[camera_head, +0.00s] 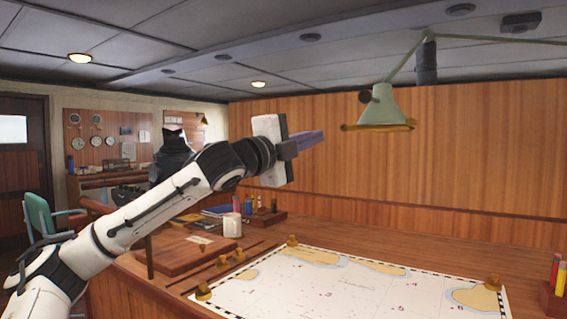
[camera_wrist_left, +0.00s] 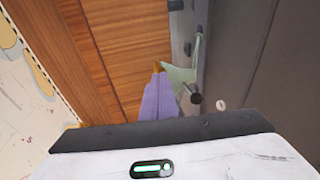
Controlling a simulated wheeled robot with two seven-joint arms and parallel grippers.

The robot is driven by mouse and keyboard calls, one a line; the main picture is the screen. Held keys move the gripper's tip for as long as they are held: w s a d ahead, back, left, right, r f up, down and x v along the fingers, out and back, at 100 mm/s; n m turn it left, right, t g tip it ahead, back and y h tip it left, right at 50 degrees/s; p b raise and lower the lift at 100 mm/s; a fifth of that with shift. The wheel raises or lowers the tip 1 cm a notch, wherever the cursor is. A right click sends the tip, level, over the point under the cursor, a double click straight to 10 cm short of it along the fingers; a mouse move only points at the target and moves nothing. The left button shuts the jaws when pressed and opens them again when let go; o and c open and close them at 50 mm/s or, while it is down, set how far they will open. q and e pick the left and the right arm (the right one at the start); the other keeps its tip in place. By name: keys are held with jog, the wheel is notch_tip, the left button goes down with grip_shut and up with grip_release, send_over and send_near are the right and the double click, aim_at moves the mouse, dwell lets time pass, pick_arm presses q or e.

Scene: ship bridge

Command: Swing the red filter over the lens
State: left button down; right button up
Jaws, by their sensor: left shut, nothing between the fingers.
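A pale green lamp (camera_head: 388,108) hangs from a jointed arm under the ceiling, right of centre. An orange-brown flat rim or disc (camera_head: 352,127) shows edge-on at its mouth; I cannot tell whether this is the red filter, and the lens is hidden. A dark knob (camera_head: 365,97) sticks out on the lamp's left side. My left gripper (camera_head: 316,138), with purple fingers, is shut and empty, left of the lamp and a little below its mouth. In the left wrist view, the fingers (camera_wrist_left: 160,80) point toward the lamp (camera_wrist_left: 183,77), apart from it in the head view. My right gripper is out of view.
A chart (camera_head: 350,290) lies on the wooden table below, with brass weights on its edges. A white mug (camera_head: 232,225) and a wooden box (camera_head: 180,254) stand at left. A pencil holder (camera_head: 553,301) is at right. The air around the lamp looks clear.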

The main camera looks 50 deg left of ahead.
pick_arm(q)
jog(key=a+b+v, duration=0.1)
jog(key=b+v, duration=0.5)
jog(key=v, duration=0.1)
jog(key=shift+s, duration=0.15)
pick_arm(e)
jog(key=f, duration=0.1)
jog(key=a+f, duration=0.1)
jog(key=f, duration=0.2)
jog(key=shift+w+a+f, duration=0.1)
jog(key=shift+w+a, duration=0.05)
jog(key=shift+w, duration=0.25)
pick_arm(q)
jog(key=shift+d+r, duration=0.1)
